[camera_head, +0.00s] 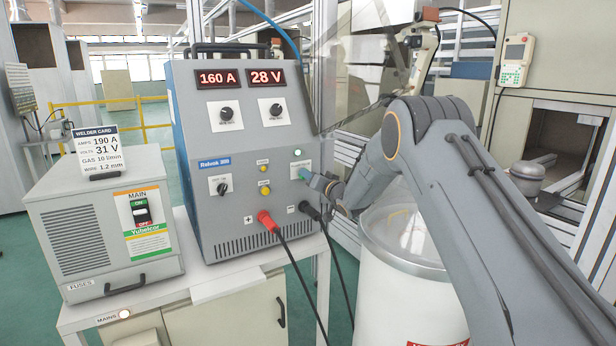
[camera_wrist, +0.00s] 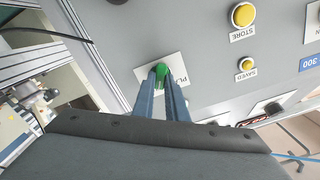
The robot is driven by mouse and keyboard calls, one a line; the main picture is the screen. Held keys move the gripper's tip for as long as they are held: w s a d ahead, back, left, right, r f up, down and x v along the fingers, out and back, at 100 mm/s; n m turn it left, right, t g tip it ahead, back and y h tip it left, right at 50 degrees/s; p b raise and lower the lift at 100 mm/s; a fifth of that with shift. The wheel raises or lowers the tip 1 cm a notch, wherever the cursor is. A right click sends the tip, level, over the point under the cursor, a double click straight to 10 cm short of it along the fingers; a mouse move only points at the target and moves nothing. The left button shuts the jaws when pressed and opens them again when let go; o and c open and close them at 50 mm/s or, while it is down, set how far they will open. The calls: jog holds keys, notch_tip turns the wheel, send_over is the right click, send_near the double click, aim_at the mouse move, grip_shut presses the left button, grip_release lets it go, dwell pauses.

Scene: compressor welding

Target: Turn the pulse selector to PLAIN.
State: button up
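The pulse selector is a small green knob (camera_wrist: 161,69) on a white plate (camera_wrist: 179,71) on the welder's grey front panel. The plate's lettering starts with "PL" and is partly covered, so I cannot read the setting. In the head view the green knob (camera_head: 304,173) is at the panel's right side, partly behind my gripper (camera_head: 318,182). In the wrist view the two fingers of my gripper (camera_wrist: 162,82) reach to the panel, with their tips close together on either side of the knob, seemingly gripping it.
The welder (camera_head: 245,140) shows 160 A and 28 V. Yellow buttons (camera_wrist: 243,15) are beside the selector. Red (camera_head: 267,221) and black (camera_head: 311,211) cable plugs are below. A white drum (camera_head: 400,290) stands under my arm. A MAIN switch box (camera_head: 105,225) and welder card (camera_head: 98,150) are at left.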

grip_shut()
jog(key=shift+b, duration=0.3)
jog(key=n+b, duration=0.3)
jog(key=n, duration=0.1)
jog(key=n+b, duration=0.7)
jog(key=n, duration=0.1)
jog(key=shift+s+a+f, duration=0.1)
jog(key=shift+s+a, duration=0.05)
jog(key=shift+a, duration=0.1)
jog(key=shift+b, duration=0.3)
jog(key=o, duration=0.6)
grip_release()
jog(key=shift+o, duration=0.2)
jog(key=shift+s+d, duration=0.1)
